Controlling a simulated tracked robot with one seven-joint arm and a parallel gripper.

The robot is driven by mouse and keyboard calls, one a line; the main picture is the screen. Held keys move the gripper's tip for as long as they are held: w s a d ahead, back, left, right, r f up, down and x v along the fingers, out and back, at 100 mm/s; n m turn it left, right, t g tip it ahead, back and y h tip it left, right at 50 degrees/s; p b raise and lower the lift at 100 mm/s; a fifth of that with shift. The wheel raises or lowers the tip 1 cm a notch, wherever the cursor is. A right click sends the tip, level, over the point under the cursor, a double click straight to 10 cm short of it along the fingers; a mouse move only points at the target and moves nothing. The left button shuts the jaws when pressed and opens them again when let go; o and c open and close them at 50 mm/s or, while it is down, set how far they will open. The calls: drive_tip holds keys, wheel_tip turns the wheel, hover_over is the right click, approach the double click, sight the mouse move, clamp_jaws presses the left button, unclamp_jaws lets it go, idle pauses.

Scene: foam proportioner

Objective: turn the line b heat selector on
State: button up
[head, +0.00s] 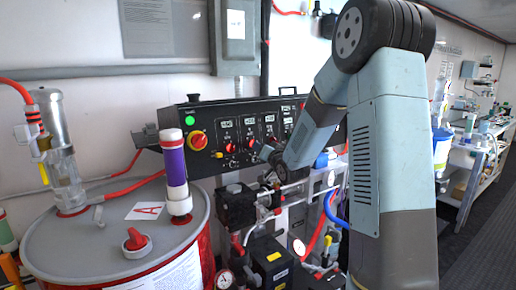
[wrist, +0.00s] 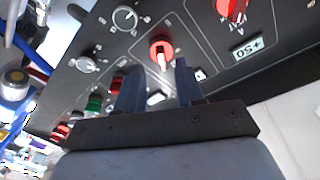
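The black control panel (head: 222,136) stands beyond the drum in the head view, with displays and several red knobs. In the wrist view, a red selector knob (wrist: 161,50) with a pale pointer is just beyond my fingertips, roughly between them. Its label is too small to read, so I cannot tell whether it is the line B heat selector. My gripper (wrist: 160,72) is open and empty, its two dark fingers apart and pointing at the panel. In the head view my gripper (head: 268,155) is at the panel's lower middle, and my arm hides the panel's right part.
Another red knob (wrist: 232,8) and a display (wrist: 247,48) are to the right in the wrist view. A round dial (wrist: 124,18) and a green button (wrist: 94,102) are to the left. Pumps, hoses and gauges crowd below the panel. A drum (head: 75,250) stands at left.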

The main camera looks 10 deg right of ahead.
drive_tip(key=v, duration=0.9)
drive_tip(key=shift+s, duration=0.4)
drive_tip(key=s+a+r+n+g+h, duration=0.1)
drive_tip(key=s+g, duration=0.5)
drive_tip(key=s, duration=1.1)
drive_tip(key=s+a+r+n+g+h, duration=0.1)
drive_tip(key=s+r+g, duration=0.3)
drive_tip(key=s, duration=1.4)
drive_tip(key=shift+a+n+g+h, duration=0.25)
drive_tip(key=shift+n+g+h, duration=0.65)
drive_tip(key=shift+g, duration=0.1)
